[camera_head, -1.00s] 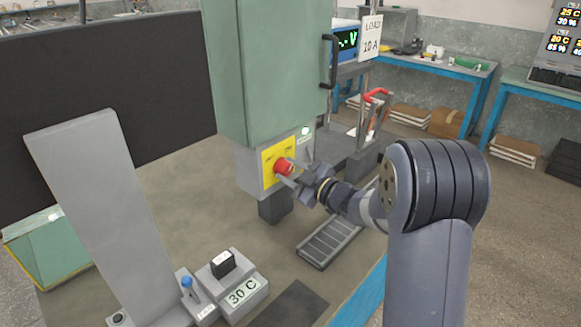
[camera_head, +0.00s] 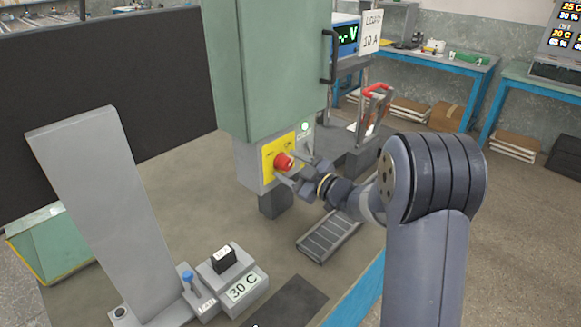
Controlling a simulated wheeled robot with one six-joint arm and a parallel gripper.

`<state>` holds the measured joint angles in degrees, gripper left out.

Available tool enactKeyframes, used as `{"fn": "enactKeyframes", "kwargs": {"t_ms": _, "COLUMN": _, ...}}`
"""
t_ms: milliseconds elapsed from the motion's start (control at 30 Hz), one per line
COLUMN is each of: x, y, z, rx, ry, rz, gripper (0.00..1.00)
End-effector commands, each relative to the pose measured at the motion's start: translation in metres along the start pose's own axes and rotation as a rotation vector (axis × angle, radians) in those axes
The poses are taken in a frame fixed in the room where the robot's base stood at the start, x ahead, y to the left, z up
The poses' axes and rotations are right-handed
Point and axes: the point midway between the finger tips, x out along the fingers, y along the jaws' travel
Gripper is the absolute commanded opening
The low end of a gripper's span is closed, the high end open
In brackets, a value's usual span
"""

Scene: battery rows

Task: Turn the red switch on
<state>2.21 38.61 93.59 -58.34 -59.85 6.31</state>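The red switch (camera_head: 283,161) is a round red knob on a yellow plate (camera_head: 271,171), on the grey box under the green cabinet (camera_head: 268,75). My gripper (camera_head: 297,174) is just to the right of the knob, with its fingers apart and pointing toward it. The fingers do not appear to be around the knob now. Whether a fingertip touches the knob is too small to tell. A small green light (camera_head: 305,126) shows on the box to the right of the plate.
A black-slotted tray (camera_head: 328,238) lies on the bench below my gripper. A grey block labelled 30 C (camera_head: 243,287) and a blue-topped lever (camera_head: 188,277) stand at the front. A tall grey panel (camera_head: 100,205) is at left. A red-handled item (camera_head: 376,91) stands behind my arm.

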Motion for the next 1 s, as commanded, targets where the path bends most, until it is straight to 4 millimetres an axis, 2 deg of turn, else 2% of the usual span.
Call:
{"fn": "enactKeyframes", "kwargs": {"t_ms": 267, "x": -0.001, "y": 0.001, "z": -0.001, "rx": -0.002, "ry": 0.001, "rz": 0.001, "gripper": 0.59}}
{"fn": "enactKeyframes", "kwargs": {"t_ms": 367, "x": -0.007, "y": 0.001, "z": 0.0, "rx": -0.002, "ry": 0.0, "rz": 0.001, "gripper": 0.59}}
{"fn": "enactKeyframes", "kwargs": {"t_ms": 800, "x": -0.088, "y": 0.001, "z": 0.001, "rx": -0.001, "ry": -0.002, "rz": 0.003, "gripper": 0.59}}
{"fn": "enactKeyframes", "kwargs": {"t_ms": 1000, "x": -0.106, "y": 0.0, "z": 0.0, "rx": -0.001, "ry": -0.001, "rz": 0.001, "gripper": 0.59}}
